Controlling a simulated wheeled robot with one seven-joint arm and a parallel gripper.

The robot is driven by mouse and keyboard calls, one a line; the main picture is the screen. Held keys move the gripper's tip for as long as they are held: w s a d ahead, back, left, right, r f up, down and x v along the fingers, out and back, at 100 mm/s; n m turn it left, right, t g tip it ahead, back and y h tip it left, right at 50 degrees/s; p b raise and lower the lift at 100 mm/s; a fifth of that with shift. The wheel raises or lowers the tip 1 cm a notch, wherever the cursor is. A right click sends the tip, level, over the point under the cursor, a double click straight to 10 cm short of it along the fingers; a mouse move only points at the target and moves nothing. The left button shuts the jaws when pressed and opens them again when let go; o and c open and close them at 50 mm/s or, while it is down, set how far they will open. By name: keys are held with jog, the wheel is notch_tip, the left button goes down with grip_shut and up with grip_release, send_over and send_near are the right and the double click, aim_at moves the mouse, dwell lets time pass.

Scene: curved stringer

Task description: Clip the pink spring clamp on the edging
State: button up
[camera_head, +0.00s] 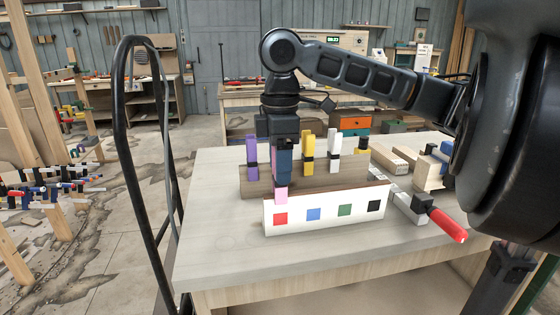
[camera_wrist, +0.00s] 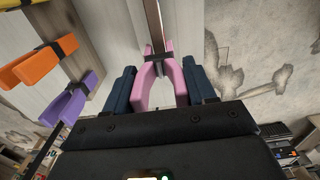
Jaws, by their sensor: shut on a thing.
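The edging (camera_head: 325,210) is a board with a white front bearing red, blue, green and black squares, standing on the worktable. My gripper (camera_head: 283,172) points down above its left end, shut on the pink spring clamp (camera_head: 281,195). The clamp's pink tip shows at the edging's top edge, just above the red square. In the wrist view the clamp (camera_wrist: 145,88) sits between the two dark blue fingers of my gripper (camera_wrist: 158,88). A thin brown strip (camera_wrist: 153,22) lines up between its jaws; I cannot tell whether they touch it.
A brown wooden rack (camera_head: 257,185) behind the edging holds purple (camera_head: 252,158), yellow (camera_head: 308,150) and white (camera_head: 334,152) clamps. A red-handled bar clamp (camera_head: 445,224) and wooden blocks (camera_head: 390,158) lie at the right. The table's left front (camera_head: 215,255) is clear.

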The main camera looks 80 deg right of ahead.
jog(key=shift+f, duration=0.25)
jog(key=shift+f+b, duration=0.3)
jog(key=shift+f, duration=0.1)
jog(key=shift+f, duration=0.15)
dwell(0.4)
jog(key=shift+f, duration=0.4)
jog(key=o, duration=1.3)
jog(key=shift+o, duration=0.2)
jog(key=shift+r, duration=0.1)
notch_tip(320, 180, up, 8)
jog(key=shift+f, duration=0.15)
